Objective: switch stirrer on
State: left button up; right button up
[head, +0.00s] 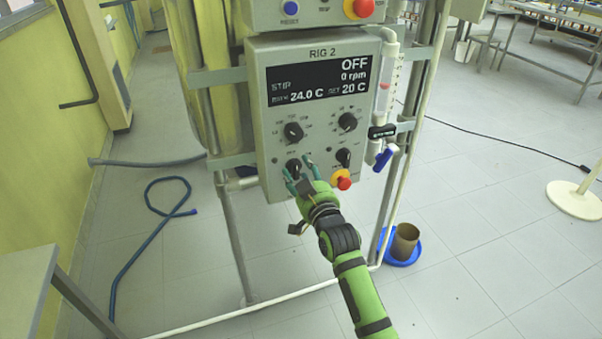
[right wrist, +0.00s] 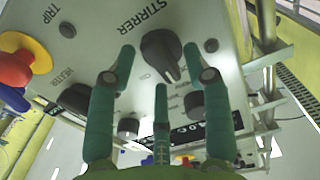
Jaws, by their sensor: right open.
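The RIG 2 control panel (head: 268,110) has a dark display (head: 318,80) reading OFF and 0 rpm. The black stirrer knob (head: 293,166) is at the panel's lower left. In the right wrist view the knob (right wrist: 162,52) sits under the STIRRER label, its pointer toward the lower part of the picture. My right gripper (head: 300,168) is open in front of it. In the wrist view its fingertips (right wrist: 160,65) are spread on either side of the knob, with a third finger below it. Contact cannot be told. My left gripper is not in view.
The heater knob (head: 343,157) and the red trip button (head: 343,182) on its yellow base are close to the right of the gripper. Two more knobs sit above. A flow tube (head: 387,85) stands beside the panel. Another control box (head: 270,14) is above.

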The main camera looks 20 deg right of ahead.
grip_shut()
jog(key=shift+d+f+m+p, duration=0.15)
jog(key=shift+m+p, duration=1)
jog(key=shift+m, duration=1.85)
jog(key=shift+a+f+m+p, duration=0.15)
jog(key=shift+m+p, duration=1)
jog(key=shift+m, duration=1.85)
jog(key=shift+d, duration=0.1)
